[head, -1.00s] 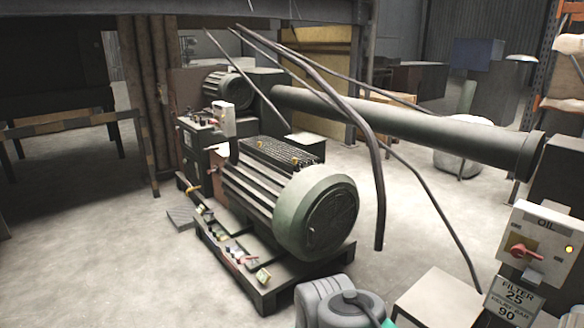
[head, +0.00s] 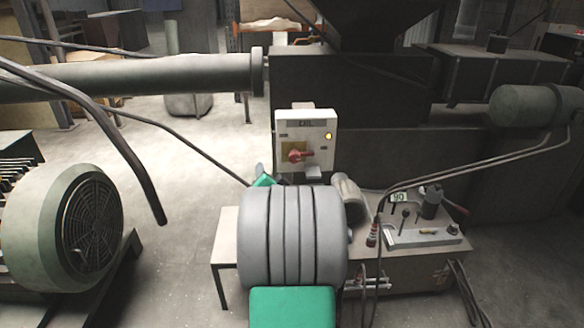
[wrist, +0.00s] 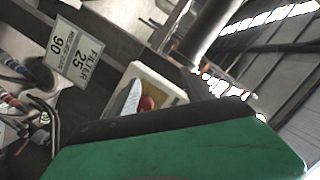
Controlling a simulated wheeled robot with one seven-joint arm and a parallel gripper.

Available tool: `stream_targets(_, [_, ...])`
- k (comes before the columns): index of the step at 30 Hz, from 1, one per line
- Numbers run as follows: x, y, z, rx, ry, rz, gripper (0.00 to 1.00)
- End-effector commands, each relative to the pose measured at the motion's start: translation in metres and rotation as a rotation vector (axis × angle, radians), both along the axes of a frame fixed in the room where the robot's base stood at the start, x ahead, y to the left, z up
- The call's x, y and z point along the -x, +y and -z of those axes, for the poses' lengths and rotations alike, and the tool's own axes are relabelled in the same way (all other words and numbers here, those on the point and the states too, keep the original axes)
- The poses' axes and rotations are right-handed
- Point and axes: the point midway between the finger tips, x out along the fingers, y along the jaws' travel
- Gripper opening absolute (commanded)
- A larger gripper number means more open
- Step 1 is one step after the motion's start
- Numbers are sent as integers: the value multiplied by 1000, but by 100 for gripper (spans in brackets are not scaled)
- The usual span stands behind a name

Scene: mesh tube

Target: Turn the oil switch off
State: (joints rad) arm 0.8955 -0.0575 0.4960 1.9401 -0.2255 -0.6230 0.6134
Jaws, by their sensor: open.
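The oil switch (head: 306,140) is a pale box with an OIL label, a lit yellow lamp and a red rotary knob (head: 296,156) on a yellow plate. It stands at the centre of the head view, just beyond my grey and green arm. The knob looks turned roughly sideways. In the wrist view the switch box (wrist: 160,88) appears tilted, with the red knob (wrist: 146,103) partly behind a pale pointed shape. My gripper (wrist: 180,140), green with a black edge, fills the lower wrist view, below the knob. It is open; its fingertips are not clearly seen, and contact cannot be told.
A FILTER sign (wrist: 76,58) hangs near the switch. A large motor (head: 75,215) stands at left and a long pipe (head: 150,75) runs behind. A bench with hoses and levers (head: 425,235) is at right. Open floor (head: 180,250) lies between motor and arm.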

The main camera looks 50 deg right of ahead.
Motion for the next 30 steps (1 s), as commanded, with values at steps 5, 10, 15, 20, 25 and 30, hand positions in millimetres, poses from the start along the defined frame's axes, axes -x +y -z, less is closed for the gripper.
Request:
stream_targets(5, [47,-65,1,28,-195,148,57])
stream_targets(10, [34,-83,-3,33,-208,151,57])
stream_targets(15, [11,-107,-2,33,-206,150,57])
stream_targets(20, [-1,-121,-3,34,-206,150,57])
stream_targets(25, [-3,-123,-2,35,-205,150,57])
stream_targets(30, [-3,-123,-2,35,-205,149,52])
